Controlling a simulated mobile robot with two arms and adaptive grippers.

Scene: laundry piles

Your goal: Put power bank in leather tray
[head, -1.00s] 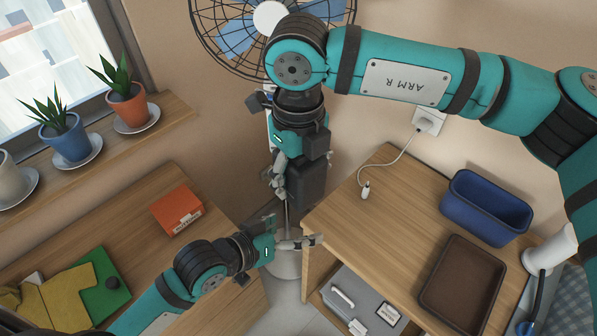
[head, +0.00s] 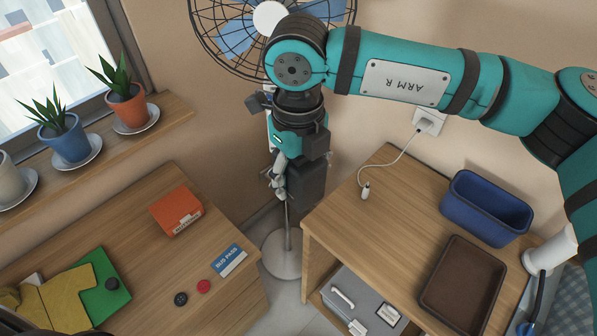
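The brown leather tray (head: 462,287) lies empty on the right wooden desk. My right gripper (head: 276,182) hangs pointing down, left of the right desk and in front of the fan's stand. Its fingers are small and partly hidden, so its opening is unclear. My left gripper is out of view.
A blue bin (head: 486,208) stands behind the tray, with a white lamp (head: 550,250) to the right. A cable end (head: 365,192) lies on the right desk. An orange box (head: 177,211), blue card (head: 229,260) and two round discs lie on the left desk. The right desk's left half is mostly clear.

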